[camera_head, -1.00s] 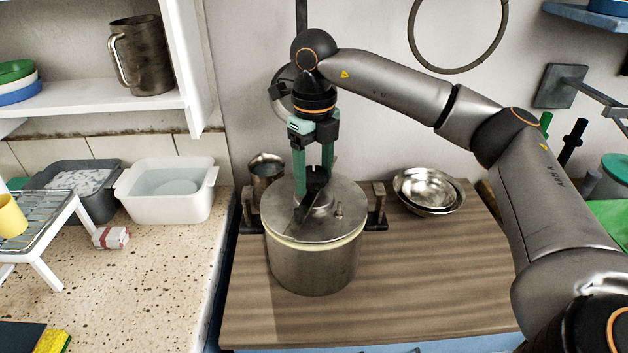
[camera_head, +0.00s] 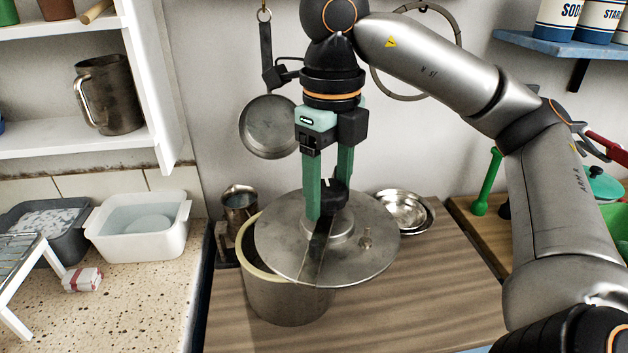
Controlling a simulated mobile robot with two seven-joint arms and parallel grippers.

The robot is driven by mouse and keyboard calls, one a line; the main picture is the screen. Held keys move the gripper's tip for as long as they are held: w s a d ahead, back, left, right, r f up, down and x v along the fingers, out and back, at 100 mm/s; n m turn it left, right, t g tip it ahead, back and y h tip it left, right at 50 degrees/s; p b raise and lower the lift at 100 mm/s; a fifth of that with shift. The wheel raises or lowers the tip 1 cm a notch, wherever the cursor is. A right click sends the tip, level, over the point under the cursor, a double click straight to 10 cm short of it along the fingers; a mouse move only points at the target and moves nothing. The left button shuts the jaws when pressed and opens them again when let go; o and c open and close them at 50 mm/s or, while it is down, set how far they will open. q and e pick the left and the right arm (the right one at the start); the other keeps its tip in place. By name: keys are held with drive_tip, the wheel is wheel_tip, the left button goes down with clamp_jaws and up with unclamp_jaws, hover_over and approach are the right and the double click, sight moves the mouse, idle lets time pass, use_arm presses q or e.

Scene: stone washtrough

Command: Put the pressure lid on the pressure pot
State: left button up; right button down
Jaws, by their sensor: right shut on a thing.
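The pressure lid (camera_head: 280,252) is a round grey metal disc with a black knob and a small valve. My right gripper (camera_head: 328,208) points down from above, shut on the lid's knob. The pressure pot (camera_head: 288,306) is a grey metal cylinder with a cream rim, standing on the wooden top. The lid is above the pot and off to its right, slightly tilted. The pot's rim and dark opening show at the left; the lid hides the rest of its mouth. My left gripper is out of view.
A metal jug (camera_head: 239,206) stands behind the pot at left. Stacked metal bowls (camera_head: 408,212) sit behind at right. A pan (camera_head: 268,128) hangs on the wall. A white basin (camera_head: 138,240) is on the left counter. The wooden top (camera_head: 430,285) is clear at right.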

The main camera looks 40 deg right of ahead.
drive_tip(key=shift+w+r+p, duration=0.25)
drive_tip(key=shift+r+p, duration=0.05)
drive_tip(key=m+p, duration=0.2)
drive_tip(key=p, duration=0.1)
hover_over(285, 195)
drive_tip(key=s, duration=0.3)
drive_tip(key=shift+w+d+f, duration=0.2)
drive_tip(key=shift+d+f, duration=0.1)
drive_tip(key=shift+f, duration=0.3)
drive_tip(key=shift+w+d+f+m, duration=0.3)
drive_tip(key=shift+w+f, duration=0.7)
drive_tip(key=shift+f, duration=0.45)
drive_tip(key=shift+w+d+f+m, duration=0.25)
drive_tip(key=shift+w+f+m, duration=0.1)
drive_tip(key=shift+w+f, duration=0.9)
drive_tip(key=shift+w+d+f+m, duration=0.3)
drive_tip(key=shift+w+f, duration=0.5)
drive_tip(key=shift+f, duration=0.85)
drive_tip(key=shift+f+b, duration=0.35)
drive_tip(key=shift+f, duration=0.3)
drive_tip(key=shift+f, duration=0.35)
drive_tip(key=shift+f+b, duration=0.4)
drive_tip(key=shift+f, duration=0.05)
